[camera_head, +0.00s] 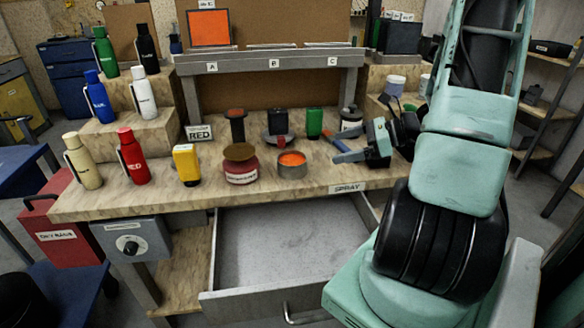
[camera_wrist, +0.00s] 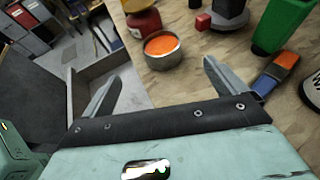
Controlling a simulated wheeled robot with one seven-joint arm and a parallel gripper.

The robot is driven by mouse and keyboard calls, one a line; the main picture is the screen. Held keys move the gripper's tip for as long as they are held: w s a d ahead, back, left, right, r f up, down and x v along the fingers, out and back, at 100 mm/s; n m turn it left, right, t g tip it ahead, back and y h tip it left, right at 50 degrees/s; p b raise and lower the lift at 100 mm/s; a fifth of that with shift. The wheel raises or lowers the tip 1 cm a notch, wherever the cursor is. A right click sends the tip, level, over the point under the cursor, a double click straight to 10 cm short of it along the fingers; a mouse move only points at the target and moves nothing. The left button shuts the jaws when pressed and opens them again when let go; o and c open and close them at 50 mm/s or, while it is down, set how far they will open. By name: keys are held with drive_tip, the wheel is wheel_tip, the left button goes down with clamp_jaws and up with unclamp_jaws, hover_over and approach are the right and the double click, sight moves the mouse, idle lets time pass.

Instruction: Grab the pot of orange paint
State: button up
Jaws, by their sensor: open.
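The pot of orange paint (camera_head: 291,168) is a low, open round tin on the workbench, near its front edge. It stands upright with bright orange paint showing inside. In the wrist view the pot (camera_wrist: 163,60) appears ahead of the fingertips, between their lines. My gripper (camera_head: 337,150) is open and empty, to the right of the pot in the head view and apart from it. Its two fingers (camera_wrist: 162,72) are spread wide in the wrist view, with nothing between them.
A red jar (camera_head: 241,172) stands left of the pot, close to it. A green container (camera_head: 314,123) and a dark item on a round base (camera_head: 278,125) stand behind. A brush with an orange end (camera_wrist: 277,73) lies near the right finger. An open drawer (camera_head: 290,240) is below the bench.

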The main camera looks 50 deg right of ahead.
approach(286, 161)
drive_tip(key=shift+x, duration=4.2)
drive_tip(key=c, duration=1.5)
